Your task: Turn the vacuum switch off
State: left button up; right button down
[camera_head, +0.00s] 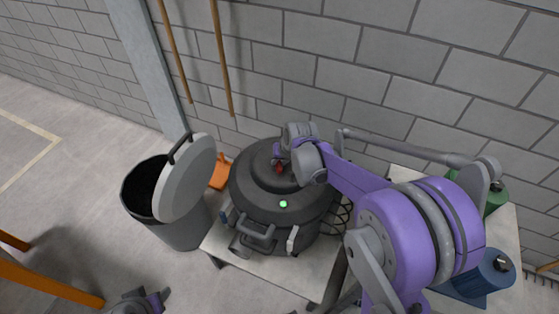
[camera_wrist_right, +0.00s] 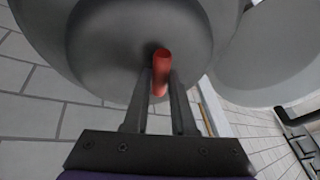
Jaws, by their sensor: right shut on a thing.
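The vacuum (camera_head: 255,208) is a dark grey round drum standing on a light table. A small green light (camera_head: 283,204) glows on its front. The red switch (camera_head: 279,169) stands on the vacuum's top. My right gripper (camera_head: 281,160) is over the top, with its fingers at the switch. In the right wrist view the red switch (camera_wrist_right: 161,70) sits between the two dark fingers of the right gripper (camera_wrist_right: 160,88), which is shut on it. Part of my left gripper (camera_head: 137,302) shows at the bottom edge; its fingers are not clear.
A grey bin (camera_head: 185,233) with a tilted round lid (camera_head: 186,178) stands left of the vacuum. An orange piece (camera_head: 220,173) lies behind. A blue canister (camera_head: 485,277) and a green one (camera_head: 495,198) stand right. A block wall (camera_head: 300,70) closes off the back.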

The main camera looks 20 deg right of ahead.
jog(key=n+y, duration=0.1)
jog(key=n, duration=0.2)
jog(key=n+g+y, duration=0.1)
jog(key=n, duration=0.1)
jog(key=shift+w+d+n+b, duration=0.15)
jog(key=shift+d+n+b, duration=0.05)
jog(key=shift+n+b, duration=0.2)
jog(key=n+g+y, duration=0.1)
jog(key=n, duration=0.2)
jog(key=n+g+y, duration=0.1)
jog(key=n, duration=0.1)
jog(key=shift+n, duration=0.4)
jog(key=c, duration=1)
grip_release()
jog(key=shift+r, duration=0.1)
